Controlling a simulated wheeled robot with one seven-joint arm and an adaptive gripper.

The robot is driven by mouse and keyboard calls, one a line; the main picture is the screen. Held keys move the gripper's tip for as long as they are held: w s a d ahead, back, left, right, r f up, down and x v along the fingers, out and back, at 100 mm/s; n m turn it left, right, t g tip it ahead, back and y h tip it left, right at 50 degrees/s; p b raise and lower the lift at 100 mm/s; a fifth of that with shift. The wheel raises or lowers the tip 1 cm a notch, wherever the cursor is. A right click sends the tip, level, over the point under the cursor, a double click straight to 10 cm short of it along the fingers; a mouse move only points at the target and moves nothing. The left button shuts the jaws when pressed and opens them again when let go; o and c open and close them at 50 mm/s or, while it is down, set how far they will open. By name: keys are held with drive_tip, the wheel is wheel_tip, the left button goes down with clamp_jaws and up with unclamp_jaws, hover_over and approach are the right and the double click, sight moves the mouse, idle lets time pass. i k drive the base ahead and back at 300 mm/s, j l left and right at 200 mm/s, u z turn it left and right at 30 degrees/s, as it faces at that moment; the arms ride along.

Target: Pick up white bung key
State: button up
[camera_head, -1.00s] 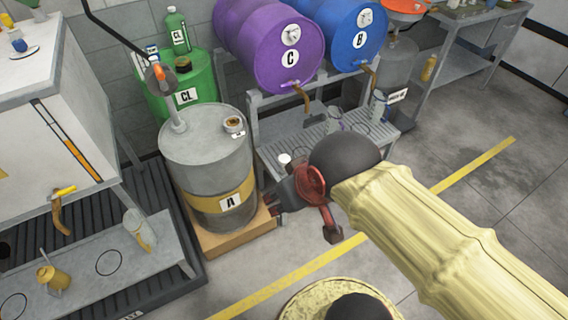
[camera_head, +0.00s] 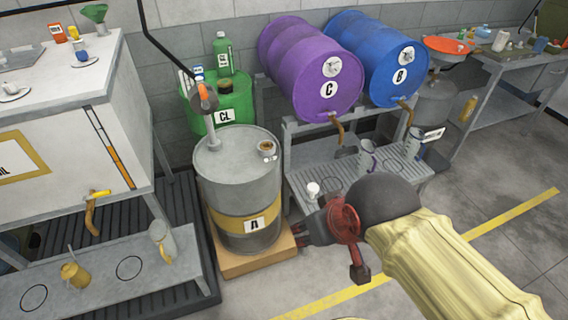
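I cannot pick out a white bung key for certain. A small white-topped object (camera_head: 313,189) stands at the left end of the grey rack shelf under the purple drum; its shape is too small to tell. My gripper (camera_head: 303,234), dark with a red part behind it, is low beside the right side of the grey drum A (camera_head: 240,172), in front of the rack. Its fingers are small and partly hidden, so I cannot tell whether they are open or shut. I see nothing held in it.
Purple drum C (camera_head: 328,88) and blue drum B (camera_head: 400,75) lie on the rack (camera_head: 300,150). A green drum (camera_head: 232,100) stands behind drum A. A cluttered bench (camera_head: 520,80) is at right. Floor at lower right is clear.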

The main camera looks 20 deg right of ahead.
sight(312, 187)
drive_tip(key=i+l, duration=0.25)
drive_tip(key=i, duration=0.2)
drive_tip(key=i+l, duration=0.25)
drive_tip(key=i, duration=0.2)
drive_tip(key=i+l, duration=0.25)
drive_tip(key=i, duration=0.15)
drive_tip(key=z, duration=0.05)
